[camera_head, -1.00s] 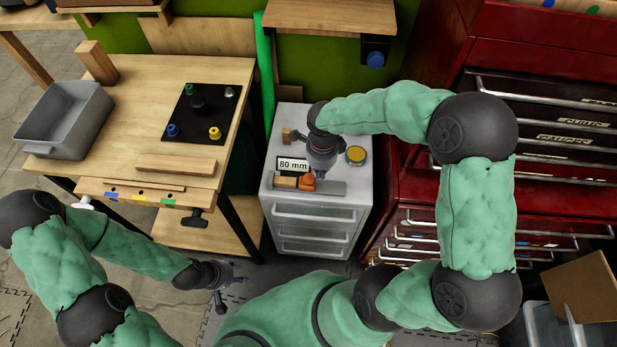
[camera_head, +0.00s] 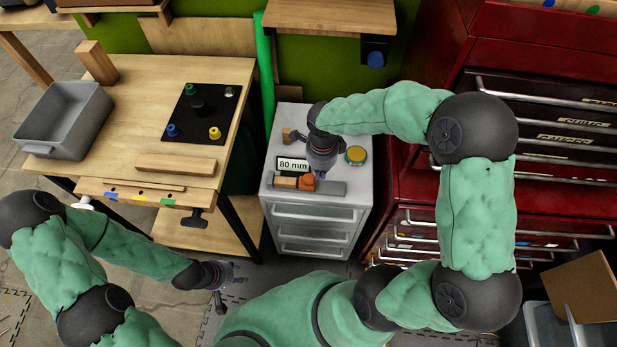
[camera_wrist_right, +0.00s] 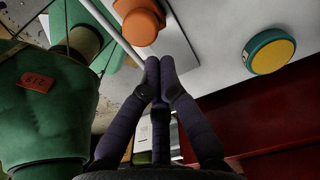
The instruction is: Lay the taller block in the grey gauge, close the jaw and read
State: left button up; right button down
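The grey gauge (camera_head: 333,188) lies on top of the small grey drawer cabinet. A wooden block (camera_head: 286,182) lies in it, just left of the orange jaw (camera_head: 307,182); I cannot tell whether they touch. The display (camera_head: 293,164) reads 80 mm. Another wooden block (camera_head: 289,135) stands behind, near the cabinet's left edge. My right gripper (camera_head: 320,176) is over the gauge beside the jaw. In the right wrist view its fingertips (camera_wrist_right: 160,66) are together and empty, near the orange jaw (camera_wrist_right: 139,22). My left gripper (camera_head: 238,275) hangs low in front of the bench; its fingers are too small to judge.
A round yellow-topped button (camera_head: 355,155) is on the cabinet's right side. The wooden bench (camera_head: 135,120) at left bears a grey bin (camera_head: 65,150), a long wooden bar (camera_head: 176,163) and a black board with knobs (camera_head: 183,110). Red drawer cabinets (camera_head: 420,180) stand close at right.

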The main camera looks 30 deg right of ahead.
jog(key=shift+f+b, duration=1.95)
jog(key=shift+f, duration=0.35)
jog(key=shift+w+a, duration=0.3)
jog(key=shift+a, duration=0.15)
jog(key=shift+s+d, duration=0.35)
jog(key=shift+d, duration=0.15)
dwell(0.3)
notch_tip(320, 180, up, 7)
jog(key=p, duration=0.4)
dwell(0.6)
dwell(1.1)
